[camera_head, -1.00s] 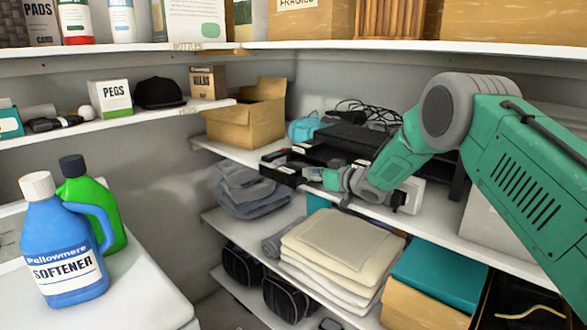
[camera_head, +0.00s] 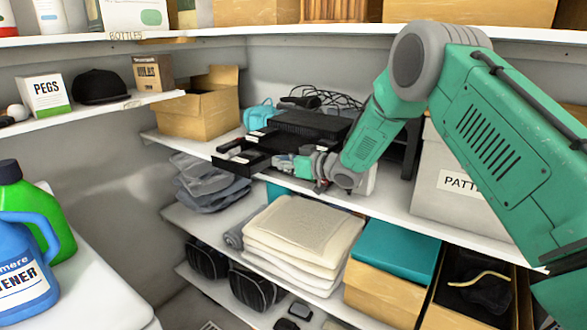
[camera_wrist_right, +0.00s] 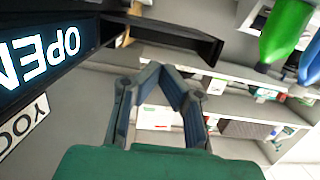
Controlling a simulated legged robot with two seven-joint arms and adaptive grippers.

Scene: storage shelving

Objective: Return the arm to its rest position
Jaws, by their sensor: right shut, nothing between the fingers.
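My right arm (camera_head: 485,130) is green and comes in from the right, with its elbow high and its forearm angled down to the left. My right gripper (camera_head: 279,162) is small in the head view, beside a black open tray (camera_head: 232,164) on the middle shelf; whether they touch is unclear. In the right wrist view, the two blue-grey fingers of the gripper (camera_wrist_right: 166,76) converge and are shut, with nothing held. The tray (camera_wrist_right: 185,38) appears there past the fingers. My left gripper is not in view.
A cardboard box (camera_head: 205,110), a dark device (camera_head: 300,128) with cables and a labelled grey bin (camera_head: 440,180) share the shelf. Folded cloths (camera_head: 300,240) lie below. An upper shelf (camera_head: 400,32) runs close to the elbow. Bottles (camera_head: 25,260) stand at left.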

